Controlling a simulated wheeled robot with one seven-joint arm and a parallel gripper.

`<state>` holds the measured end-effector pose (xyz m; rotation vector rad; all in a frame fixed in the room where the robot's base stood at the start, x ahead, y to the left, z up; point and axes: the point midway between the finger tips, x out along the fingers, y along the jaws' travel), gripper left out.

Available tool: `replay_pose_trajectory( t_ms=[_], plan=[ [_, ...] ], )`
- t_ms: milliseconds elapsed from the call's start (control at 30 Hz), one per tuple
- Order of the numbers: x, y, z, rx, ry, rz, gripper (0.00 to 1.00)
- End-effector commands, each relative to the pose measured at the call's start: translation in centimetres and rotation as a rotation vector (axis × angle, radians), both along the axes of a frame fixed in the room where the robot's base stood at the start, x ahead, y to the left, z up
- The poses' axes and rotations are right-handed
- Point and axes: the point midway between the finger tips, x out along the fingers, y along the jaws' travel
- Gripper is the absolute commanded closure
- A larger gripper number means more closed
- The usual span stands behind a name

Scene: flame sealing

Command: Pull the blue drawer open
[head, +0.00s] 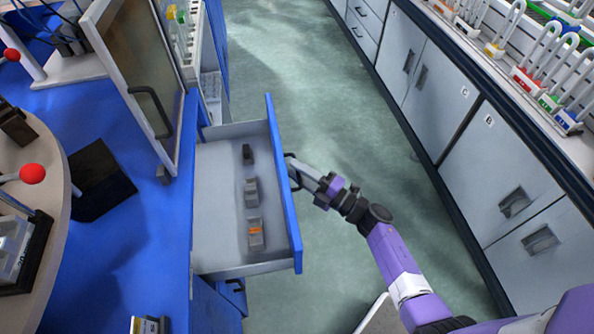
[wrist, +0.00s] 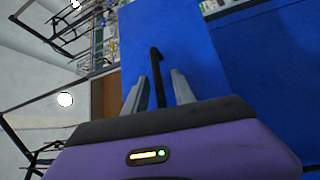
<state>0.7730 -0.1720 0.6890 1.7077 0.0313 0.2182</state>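The blue drawer (head: 285,190) stands pulled well out from the blue bench in the head view, its grey inside showing. Its blue front fills the middle of the wrist view (wrist: 185,45). Its black handle (wrist: 156,65) stands between my two fingers, with a narrow gap visible on each side. My gripper (head: 298,170) is at the outer side of the drawer front in the head view and hides part of the handle there. The fingers of my gripper (wrist: 159,82) are apart, around the handle and not visibly pressed on it.
Several small grey blocks (head: 251,192) lie in a row inside the drawer. A glass-fronted door with a black handle (head: 150,108) stands beside the drawer's far end. Grey cabinets (head: 495,170) line the right side. Green floor (head: 340,100) is clear between them and the drawer.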

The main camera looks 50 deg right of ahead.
Motion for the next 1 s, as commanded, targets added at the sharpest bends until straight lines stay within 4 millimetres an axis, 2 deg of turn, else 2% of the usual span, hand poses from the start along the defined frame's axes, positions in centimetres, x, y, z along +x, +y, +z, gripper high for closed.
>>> replay_pose_trajectory(
  t_ms=[367,800,1000],
  plan=[
    [-0.4,-0.1,0.0,0.0,-0.001,0.0,0.68],
    [-6.7,-1.0,-0.9,0.0,0.001,0.0,0.68],
    [-7.7,-1.1,-1.0,0.0,-0.001,0.0,0.68]
  ],
)
